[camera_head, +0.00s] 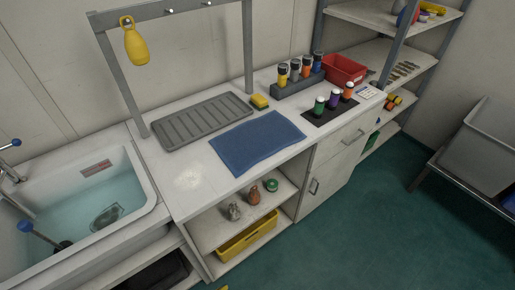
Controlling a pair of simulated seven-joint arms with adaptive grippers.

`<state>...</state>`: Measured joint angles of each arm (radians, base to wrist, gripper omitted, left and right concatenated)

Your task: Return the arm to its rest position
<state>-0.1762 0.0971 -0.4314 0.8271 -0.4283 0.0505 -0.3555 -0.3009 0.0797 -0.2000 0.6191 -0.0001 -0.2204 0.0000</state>
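Neither of my grippers shows in the head view, and no arm of mine can be made out. The workbench (185,182) runs across the middle with a blue mat (255,142) on it. A grey ribbed tray (200,120) lies behind the mat. A yellow bottle-shaped item (135,45) hangs from the grey rail frame (103,65).
A water-filled sink (150,185) stands at left. A grey rack (290,88) holds several canisters; several more stand on a dark pad (315,118). A red bin (345,66) sits behind. A grey tub (480,150) is at right. The green floor (390,225) is clear in front.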

